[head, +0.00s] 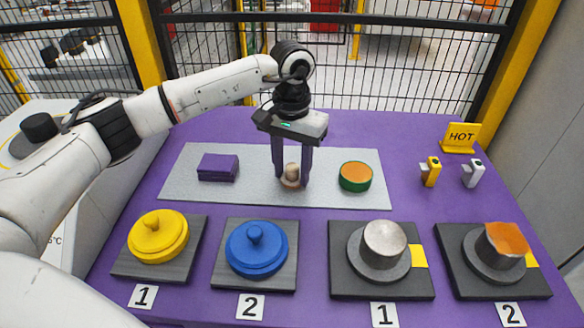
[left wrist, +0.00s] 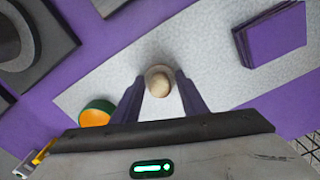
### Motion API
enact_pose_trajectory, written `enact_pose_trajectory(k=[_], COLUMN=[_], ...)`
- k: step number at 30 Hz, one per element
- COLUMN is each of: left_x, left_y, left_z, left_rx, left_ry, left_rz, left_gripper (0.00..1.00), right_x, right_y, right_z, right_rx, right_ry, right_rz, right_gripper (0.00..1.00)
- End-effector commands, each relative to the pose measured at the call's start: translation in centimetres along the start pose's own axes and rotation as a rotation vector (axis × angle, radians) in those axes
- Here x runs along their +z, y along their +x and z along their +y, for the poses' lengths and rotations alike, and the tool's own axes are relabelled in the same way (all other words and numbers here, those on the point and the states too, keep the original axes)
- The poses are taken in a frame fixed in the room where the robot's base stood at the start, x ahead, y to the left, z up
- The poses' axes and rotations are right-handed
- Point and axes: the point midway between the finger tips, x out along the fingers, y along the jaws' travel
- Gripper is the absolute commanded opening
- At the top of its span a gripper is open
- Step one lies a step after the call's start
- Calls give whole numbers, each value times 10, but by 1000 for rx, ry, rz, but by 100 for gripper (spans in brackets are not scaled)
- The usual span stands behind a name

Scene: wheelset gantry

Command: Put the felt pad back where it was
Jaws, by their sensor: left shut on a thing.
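A small round beige piece with a pale knob, which looks like the felt pad (head: 291,182), is at the middle of the light grey mat (head: 262,196). My left gripper (head: 291,178) comes down over it from above, with its two purple fingers shut on the knob. The left wrist view also shows the felt pad (left wrist: 158,82) between the fingertips of the left gripper (left wrist: 159,86). Its base is on the mat or just above it; I cannot tell which. My right gripper is not in view.
On the mat, a purple block (head: 218,168) lies left and a green tin with an orange top (head: 355,177) right. In front stand yellow (head: 158,238) and blue (head: 256,250) lids and two metal pieces (head: 384,245) (head: 500,246) on dark plates.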

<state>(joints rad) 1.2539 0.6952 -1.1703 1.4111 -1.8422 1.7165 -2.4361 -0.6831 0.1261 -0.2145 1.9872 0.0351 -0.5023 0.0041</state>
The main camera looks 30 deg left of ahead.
Motion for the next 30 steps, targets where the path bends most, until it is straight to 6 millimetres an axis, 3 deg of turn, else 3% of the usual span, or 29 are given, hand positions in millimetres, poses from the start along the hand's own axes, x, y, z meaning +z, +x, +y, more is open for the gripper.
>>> enact_pose_trajectory(k=[7, 8, 11, 23, 30], left_x=[0, 0, 0, -1, -1], left_y=[4, 3, 2, -7, -54], left_z=[0, 0, 0, 0, 0], left_rx=[0, 0, 0, 2, 1], left_ry=[0, 1, 0, 0, 1], left_rz=[0, 0, 0, 3, 6], left_gripper=[18, 44, 58, 58, 58], right_x=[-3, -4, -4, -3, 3], right_y=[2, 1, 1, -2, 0], right_z=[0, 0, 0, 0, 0], right_rx=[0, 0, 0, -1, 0], right_ry=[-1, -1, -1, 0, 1], right_rz=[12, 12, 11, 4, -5], right_gripper=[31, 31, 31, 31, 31])
